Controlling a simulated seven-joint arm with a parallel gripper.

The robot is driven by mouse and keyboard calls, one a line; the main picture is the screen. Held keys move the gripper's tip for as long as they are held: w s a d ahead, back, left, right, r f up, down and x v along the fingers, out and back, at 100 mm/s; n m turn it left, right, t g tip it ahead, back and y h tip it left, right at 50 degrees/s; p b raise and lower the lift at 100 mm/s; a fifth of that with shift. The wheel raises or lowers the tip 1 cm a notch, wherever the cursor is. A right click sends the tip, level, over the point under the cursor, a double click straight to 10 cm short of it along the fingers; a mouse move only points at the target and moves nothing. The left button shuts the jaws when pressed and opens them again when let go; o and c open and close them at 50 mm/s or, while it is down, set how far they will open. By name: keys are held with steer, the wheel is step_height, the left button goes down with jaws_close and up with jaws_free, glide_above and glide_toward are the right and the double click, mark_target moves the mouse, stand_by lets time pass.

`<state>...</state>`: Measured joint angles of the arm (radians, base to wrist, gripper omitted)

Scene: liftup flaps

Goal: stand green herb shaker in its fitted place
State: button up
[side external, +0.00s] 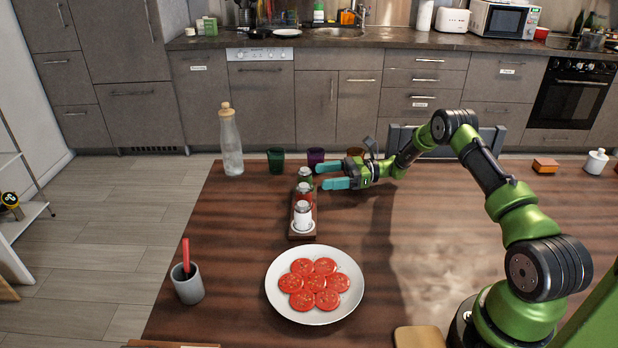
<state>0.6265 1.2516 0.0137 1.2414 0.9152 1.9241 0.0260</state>
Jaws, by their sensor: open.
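The green herb shaker (306,176) stands upright at the far end of a dark wooden rack (302,236), in line with a red shaker (304,193) and a white shaker (303,214). Whether its base is fully down in the rack is hidden behind the red shaker. My gripper (321,176) is open, with its teal fingers pointing left. The fingertips are just right of the green shaker; whether they touch it I cannot tell.
A plate of tomato slices (315,313) lies in front of the rack. A glass bottle (230,142) and coloured cups, green (276,160) and purple (316,157), stand behind. A grey cup (188,286) stands front left. The table right of the plate is mostly clear.

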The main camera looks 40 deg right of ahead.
steer(key=v, duration=0.5)
steer(key=shift+r, duration=0.25)
steer(key=s+a+r+n+g+h, duration=0.35)
steer(key=a+r+n, duration=0.25)
steer(key=a+r, duration=0.2)
steer(key=s+a+r+n+g+h, duration=0.3)
steer(key=s+a+r+n+g, duration=0.15)
steer(key=a+r, duration=0.35)
steer(key=s+a+r+n+t+h, duration=0.1)
steer(key=s+n+h, duration=0.1)
steer(key=s, duration=0.4)
steer(key=s+a+r+n+t+h, duration=0.2)
steer(key=s+n, duration=0.3)
steer(key=s, duration=0.1)
steer(key=s+a+r+n+t+h, duration=0.1)
steer(key=s+r+n+t+h, duration=0.1)
steer(key=s, duration=0.4)
steer(key=shift+s+a+n, duration=0.3)
steer(key=shift+n, duration=0.35)
